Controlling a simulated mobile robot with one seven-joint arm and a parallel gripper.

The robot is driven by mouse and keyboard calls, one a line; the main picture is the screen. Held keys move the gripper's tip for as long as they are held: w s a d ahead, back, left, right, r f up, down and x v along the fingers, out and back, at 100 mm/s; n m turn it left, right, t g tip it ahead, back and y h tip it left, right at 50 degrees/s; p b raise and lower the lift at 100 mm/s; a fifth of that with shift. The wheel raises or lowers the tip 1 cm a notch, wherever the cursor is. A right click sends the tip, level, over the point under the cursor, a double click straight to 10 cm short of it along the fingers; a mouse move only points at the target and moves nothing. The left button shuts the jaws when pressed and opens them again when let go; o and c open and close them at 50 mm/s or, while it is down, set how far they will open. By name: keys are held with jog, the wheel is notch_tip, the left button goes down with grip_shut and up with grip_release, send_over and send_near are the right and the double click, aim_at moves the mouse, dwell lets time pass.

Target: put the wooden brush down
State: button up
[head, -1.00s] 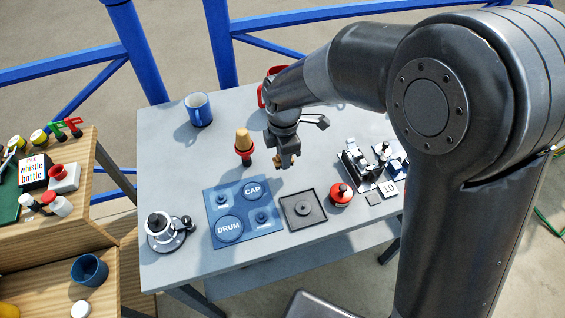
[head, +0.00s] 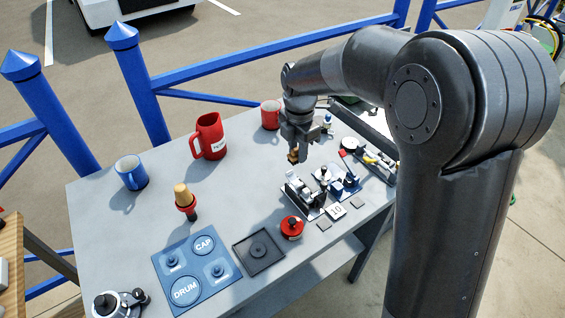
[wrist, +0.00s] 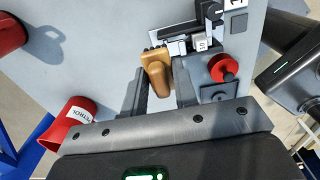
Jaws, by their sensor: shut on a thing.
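The wooden brush (wrist: 157,72) is a small tan block with dark bristles along one end. My gripper (wrist: 160,85) is shut on it in the wrist view, with one dark finger on each side. In the head view my gripper (head: 296,150) points down over the back middle of the grey table (head: 130,225). Only a small tan piece of the brush (head: 293,155) shows under its fingers. The brush appears to be held above the table; the gap under it is hard to judge.
A metal device (head: 301,192) with a "10" card (head: 336,211) stands close by. A red pot (head: 291,227), a black square tray (head: 258,252) and a blue panel (head: 196,268) are in front. Bare table lies left of the gripper.

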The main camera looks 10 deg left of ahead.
jog(key=w+d, duration=0.6)
jog(key=w, duration=0.3)
send_over(285, 159)
notch_tip(285, 159, down, 7)
jog(key=shift+s+d+f, duration=0.1)
jog(key=shift+d+f, duration=0.05)
jog(key=shift+f, duration=2)
jog(key=shift+f, duration=0.1)
jog(key=o, duration=1)
